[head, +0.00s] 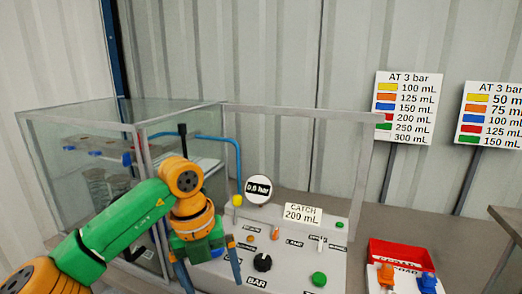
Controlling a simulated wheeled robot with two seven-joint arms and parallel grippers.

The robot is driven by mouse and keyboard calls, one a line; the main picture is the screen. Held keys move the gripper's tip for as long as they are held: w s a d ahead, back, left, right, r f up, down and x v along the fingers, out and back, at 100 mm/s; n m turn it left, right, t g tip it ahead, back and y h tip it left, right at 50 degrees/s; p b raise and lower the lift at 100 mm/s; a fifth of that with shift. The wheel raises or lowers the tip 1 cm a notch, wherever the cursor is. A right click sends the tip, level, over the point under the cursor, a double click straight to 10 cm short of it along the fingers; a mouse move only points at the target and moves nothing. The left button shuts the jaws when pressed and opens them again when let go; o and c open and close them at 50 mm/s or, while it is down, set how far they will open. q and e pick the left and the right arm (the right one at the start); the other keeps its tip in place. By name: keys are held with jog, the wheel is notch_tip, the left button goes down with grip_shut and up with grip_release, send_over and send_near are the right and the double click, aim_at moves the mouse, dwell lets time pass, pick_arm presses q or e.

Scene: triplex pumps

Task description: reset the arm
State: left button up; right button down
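My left arm, green and orange, comes in from the left in the head view. My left gripper (211,284) points down in front of the control panel (208,272), at its left side. Its two blue fingers are wide apart, and nothing shows between them but the panel. Whether the fingertips touch anything is not clear. My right arm and gripper are not in view.
A glass-walled cabinet (70,118) stands behind my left arm. The panel carries a gauge (258,190) reading 0.0 bar, a black knob (262,262) and green buttons. A red tray (403,254) lies at right. Two signs (408,106) (490,115) stand behind.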

pick_arm(q)
jog(key=s+d+f+m+g+h, duration=0.25)
jog(key=d+h, duration=0.45)
jog(key=d, duration=0.7)
jog(key=s+d+r+n+t+h, duration=0.25)
jog(key=d+r+h, duration=0.45)
jog(key=r+h, duration=0.45)
jog(key=w+a+f+n+t+y, duration=0.2)
jog(key=w+a+n+t+y, duration=0.75)
jog(key=n+t, duration=1.1)
jog(key=a+f+n+g+y, duration=0.4)
jog(key=a+f+n+y, duration=0.5)
jog(key=a+f, duration=0.45)
jog(key=s+a+f+n+g+y, duration=0.1)
jog(key=s+a+f+g, duration=0.2)
jog(key=s+f+g, duration=0.6)
jog(key=s+a+f+n+g, duration=0.1)
jog(key=s+a+f+g, duration=0.25)
jog(key=s+f, duration=0.95)
jog(key=s+f+g, duration=0.2)
jog(key=s+f, duration=0.1)
jog(key=f, duration=1.1)
jog(key=s+a+f+g, duration=0.1)
jog(key=s+f, duration=0.8)
jog(key=s, duration=0.3)
jog(key=shift+s+a+f+m+y, duration=0.25)
jog(key=shift+f+m+y, duration=0.05)
jog(key=shift+f+m, duration=0.1)
